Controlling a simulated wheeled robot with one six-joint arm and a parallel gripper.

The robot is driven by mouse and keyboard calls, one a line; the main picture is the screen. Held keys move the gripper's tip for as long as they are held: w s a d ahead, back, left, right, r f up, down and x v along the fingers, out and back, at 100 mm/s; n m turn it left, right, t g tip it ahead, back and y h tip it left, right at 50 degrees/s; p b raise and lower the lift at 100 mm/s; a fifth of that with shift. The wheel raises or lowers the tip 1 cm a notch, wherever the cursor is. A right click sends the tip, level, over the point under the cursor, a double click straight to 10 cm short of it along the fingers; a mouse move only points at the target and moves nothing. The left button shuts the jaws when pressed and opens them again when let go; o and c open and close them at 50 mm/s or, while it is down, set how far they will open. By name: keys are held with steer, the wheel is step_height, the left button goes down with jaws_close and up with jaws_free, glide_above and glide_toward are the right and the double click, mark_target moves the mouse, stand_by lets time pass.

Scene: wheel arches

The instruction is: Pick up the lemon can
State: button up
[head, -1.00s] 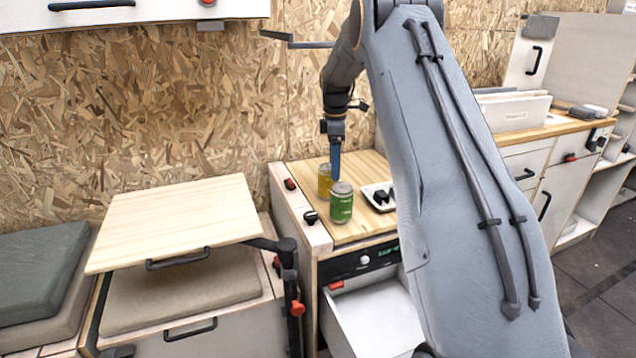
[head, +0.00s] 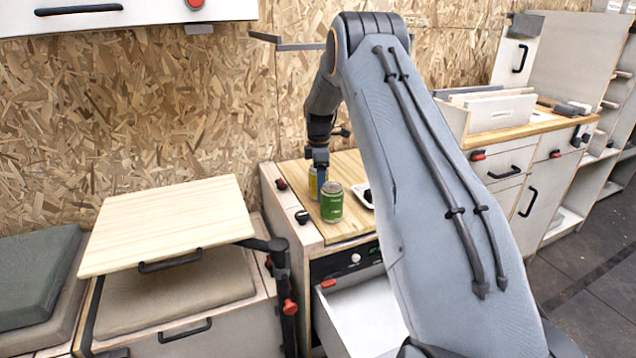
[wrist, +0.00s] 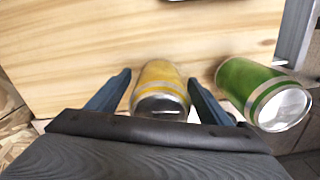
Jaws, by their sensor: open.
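The yellow lemon can (wrist: 160,88) stands on the wooden counter top (head: 345,225). In the wrist view it sits between the two blue fingers of my gripper (wrist: 160,92), which are open with a finger on either side. I cannot tell whether either finger touches it. In the head view the lemon can (head: 312,184) is mostly hidden behind my gripper (head: 320,165) and a green can. The green can (head: 331,203) stands in front of the lemon can, and in the wrist view it is just right of the right finger (wrist: 262,92).
A white tray (head: 362,192) lies right of the cans, partly hidden by my arm. An open white drawer (head: 360,318) juts out below the counter. A raised wooden tabletop (head: 170,225) stands to the left. The chipboard wall (head: 140,100) is behind.

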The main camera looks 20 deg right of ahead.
steer(key=c, duration=1.5)
